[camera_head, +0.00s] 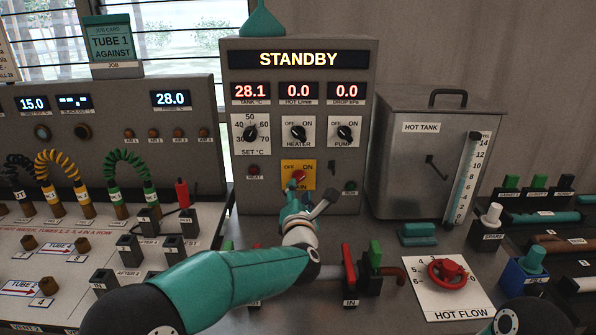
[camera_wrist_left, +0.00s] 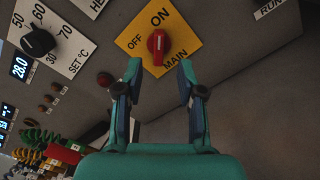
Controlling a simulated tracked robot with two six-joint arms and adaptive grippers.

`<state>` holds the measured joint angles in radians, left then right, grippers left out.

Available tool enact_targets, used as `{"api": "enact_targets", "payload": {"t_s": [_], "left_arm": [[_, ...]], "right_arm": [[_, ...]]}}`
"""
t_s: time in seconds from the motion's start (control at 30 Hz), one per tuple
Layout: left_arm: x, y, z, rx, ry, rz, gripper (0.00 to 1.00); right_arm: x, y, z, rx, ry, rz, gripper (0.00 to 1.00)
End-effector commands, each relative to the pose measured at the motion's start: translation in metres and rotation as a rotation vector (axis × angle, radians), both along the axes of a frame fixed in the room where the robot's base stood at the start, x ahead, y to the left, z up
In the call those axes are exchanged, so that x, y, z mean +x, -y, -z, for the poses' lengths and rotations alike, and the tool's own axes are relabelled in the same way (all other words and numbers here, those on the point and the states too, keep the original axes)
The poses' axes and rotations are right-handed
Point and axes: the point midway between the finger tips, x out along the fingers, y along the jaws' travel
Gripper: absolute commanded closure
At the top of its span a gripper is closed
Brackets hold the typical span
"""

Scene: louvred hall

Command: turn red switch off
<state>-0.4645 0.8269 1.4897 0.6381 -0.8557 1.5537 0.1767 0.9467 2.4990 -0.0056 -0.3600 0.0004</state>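The red switch (camera_head: 297,175) is a knob on a yellow plate (camera_head: 309,168) low on the middle of the grey control panel. In the left wrist view the red switch (camera_wrist_left: 157,46) sits on the yellow plate marked OFF, ON and MAIN, and its long axis points toward the ON word. My left gripper (camera_head: 298,192) is just in front of and below the switch, partly covering the plate's lower part. In the left wrist view my left gripper (camera_wrist_left: 160,72) is open and empty, its fingers apart below the knob. My right gripper is not in view.
The panel's STANDBY display (camera_head: 298,59) is lit. The SET knob (camera_head: 250,133), heater knob (camera_head: 298,133) and pump knob (camera_head: 344,133) sit above the plate. The hot tank (camera_head: 405,160) stands right; a red valve wheel (camera_head: 448,272) is at front right. Hoses crowd the left.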

Motion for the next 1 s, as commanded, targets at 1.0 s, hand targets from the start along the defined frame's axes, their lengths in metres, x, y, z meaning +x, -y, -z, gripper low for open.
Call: {"api": "enact_targets", "payload": {"t_s": [1.0], "left_arm": [[0.056,0.0,0.0,0.0,0.0,0.001,0.76]], "right_arm": [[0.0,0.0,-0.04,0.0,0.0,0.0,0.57]]}}
